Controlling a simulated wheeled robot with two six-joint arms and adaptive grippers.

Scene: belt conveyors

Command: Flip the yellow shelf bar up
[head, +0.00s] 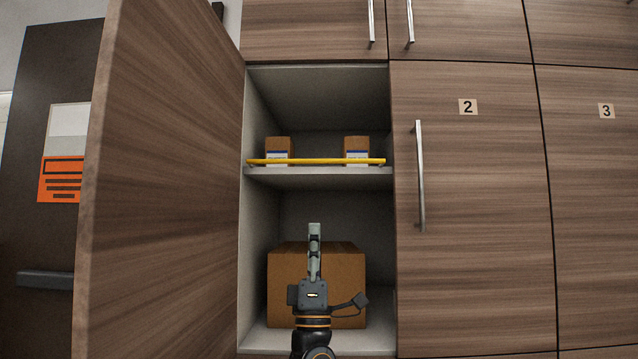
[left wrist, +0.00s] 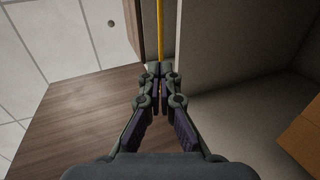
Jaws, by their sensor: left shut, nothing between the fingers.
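The yellow shelf bar (head: 316,161) runs level across the front of the middle shelf (head: 318,178) inside the open cabinet. My left gripper (head: 314,228) is shut and empty, pointing up in front of the cabinet, with its tips below the bar in the head view. In the left wrist view the shut fingertips (left wrist: 160,69) line up with the yellow bar (left wrist: 161,30), which shows beyond them. I cannot tell whether they touch it. My right gripper is not in view.
Two small boxes (head: 278,146) (head: 357,146) stand on the shelf behind the bar. A large cardboard box (head: 345,275) sits in the lower compartment, partly behind my gripper. The open cabinet door (head: 165,180) stands at the left; closed door 2 (head: 480,200) is at the right.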

